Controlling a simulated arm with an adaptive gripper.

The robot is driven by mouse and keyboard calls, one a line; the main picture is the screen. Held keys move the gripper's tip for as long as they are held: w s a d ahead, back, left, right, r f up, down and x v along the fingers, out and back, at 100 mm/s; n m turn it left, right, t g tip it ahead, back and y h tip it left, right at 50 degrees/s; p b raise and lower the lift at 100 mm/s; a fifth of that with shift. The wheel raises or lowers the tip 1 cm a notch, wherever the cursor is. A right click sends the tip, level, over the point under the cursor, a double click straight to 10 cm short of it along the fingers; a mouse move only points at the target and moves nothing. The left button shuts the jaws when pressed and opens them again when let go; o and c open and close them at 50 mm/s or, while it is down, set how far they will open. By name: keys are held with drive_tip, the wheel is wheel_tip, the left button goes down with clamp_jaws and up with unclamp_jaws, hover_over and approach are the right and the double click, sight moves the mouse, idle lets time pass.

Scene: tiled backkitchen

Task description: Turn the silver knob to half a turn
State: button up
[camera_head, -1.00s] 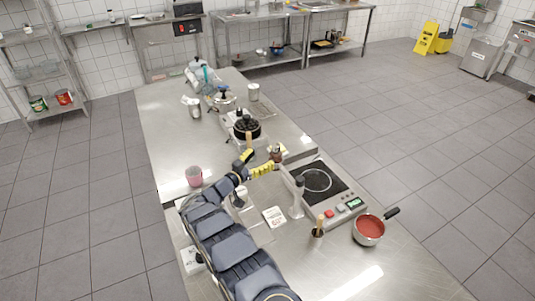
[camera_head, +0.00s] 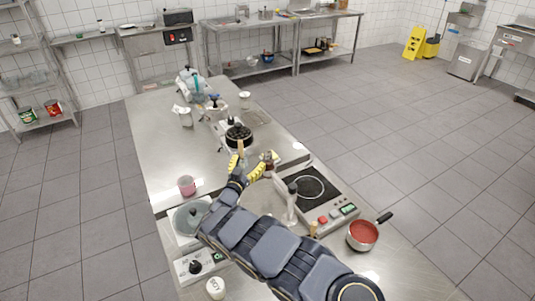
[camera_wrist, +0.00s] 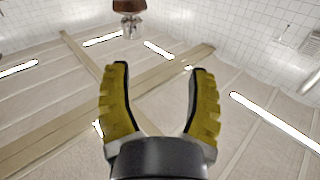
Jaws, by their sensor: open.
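A small greyish knob (camera_head: 335,214), possibly the silver one, shows on the front panel of the black-topped hob (camera_head: 312,187), between a red button and a green display. It is too small to tell its turn. My gripper (camera_head: 251,160) has yellow fingers and stands left of and beyond the hob, apart from that knob. In the wrist view my gripper (camera_wrist: 157,68) is open and empty, with walls and ceiling strips behind it. Another appliance at the lower left has a black knob (camera_head: 195,267).
A red-filled saucepan (camera_head: 362,235) stands right of the hob. A tall pale fixture (camera_head: 291,200) stands at its left edge. A pink cup (camera_head: 186,185) is left of my arm, and a black pan (camera_head: 239,136) is farther back. The left middle of the counter is clear.

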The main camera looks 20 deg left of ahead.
sight(267, 156)
drive_tip(key=d, duration=0.1)
drive_tip(key=d+f+n+y, duration=0.1)
drive_tip(key=w+d+n+y, duration=0.1)
drive_tip(key=d, duration=0.1)
drive_tip(key=shift+w+f, duration=0.1)
drive_tip(key=shift+f, duration=0.2)
drive_tip(key=w, duration=0.4)
drive_tip(key=shift+w+a+r, duration=0.1)
drive_tip(key=shift+a, duration=0.05)
drive_tip(key=shift+w, duration=0.9)
clamp_jaws()
